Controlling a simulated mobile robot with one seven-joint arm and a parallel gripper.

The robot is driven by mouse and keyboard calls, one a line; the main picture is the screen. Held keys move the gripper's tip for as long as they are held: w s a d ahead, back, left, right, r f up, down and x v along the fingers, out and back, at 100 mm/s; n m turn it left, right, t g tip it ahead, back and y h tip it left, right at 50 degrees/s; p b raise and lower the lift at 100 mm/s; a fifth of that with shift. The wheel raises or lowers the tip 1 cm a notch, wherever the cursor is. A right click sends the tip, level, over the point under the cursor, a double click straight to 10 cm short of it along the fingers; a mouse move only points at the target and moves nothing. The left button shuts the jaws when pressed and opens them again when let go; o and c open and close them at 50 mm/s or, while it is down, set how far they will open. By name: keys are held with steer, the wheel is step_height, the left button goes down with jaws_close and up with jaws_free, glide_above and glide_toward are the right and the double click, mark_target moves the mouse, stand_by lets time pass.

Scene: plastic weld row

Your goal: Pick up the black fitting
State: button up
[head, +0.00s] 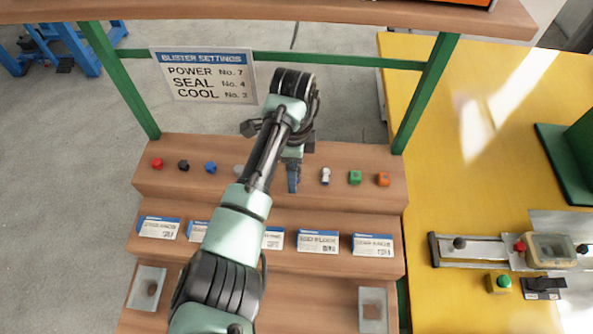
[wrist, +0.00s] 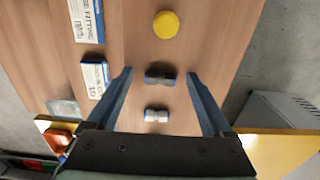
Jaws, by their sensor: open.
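A small black fitting (head: 183,165) sits on the upper wooden step in the head view, second from the left, between a red and a blue fitting. It is well to the left of my gripper (head: 293,180), which points down over the same step. In the wrist view my gripper (wrist: 159,73) is open, with its two blue fingers apart. Between and beyond the fingertips lies a dark fitting with grey ends (wrist: 160,79). My gripper hides it in the head view. I cannot tell its exact colour or whether the fingers touch it.
A white fitting (head: 325,175), a green one (head: 355,177) and an orange one (head: 383,179) stand right of my gripper. A yellow fitting (wrist: 166,24) shows in the wrist view. Label cards (head: 318,241) line the lower step. Green posts (head: 425,95) flank the steps.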

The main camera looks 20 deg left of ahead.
jaws_close()
stand_by(0.4)
